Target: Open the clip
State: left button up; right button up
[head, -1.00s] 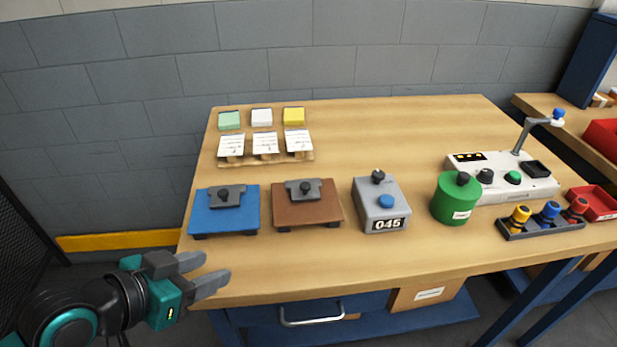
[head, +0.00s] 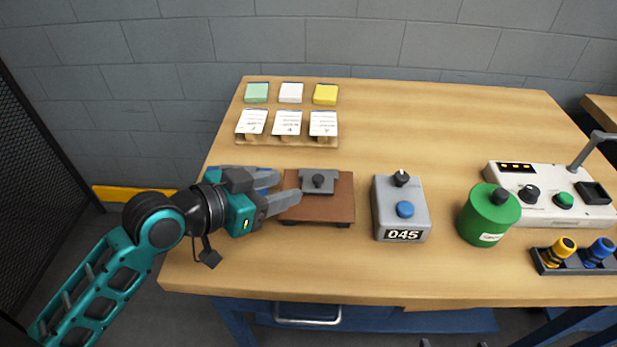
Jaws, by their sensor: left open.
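A brown board (head: 335,207) on the table carries a dark grey clip (head: 328,182) with a black knob near its back edge. My left gripper (head: 288,188) is open and empty, its fingers pointing right. It is at the left edge of the brown board, its fingertips a little short of the clip. A blue board (head: 262,179) is mostly hidden behind my left gripper, and its own clip is not visible now. My right gripper does not show.
A grey box marked 045 (head: 401,211) stands right of the brown board, then a green canister (head: 489,218) and a white control panel (head: 550,197). Cards on a wooden holder (head: 287,142) and several coloured pads lie behind. The table's middle back is clear.

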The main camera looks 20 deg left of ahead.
aim_at(317, 178)
pick_arm(q)
jog(key=x, duration=0.7)
jog(key=shift+w+d+f, duration=0.15)
jog(key=shift+w, duration=0.15)
jog(key=shift+c, duration=0.2)
grip_shut()
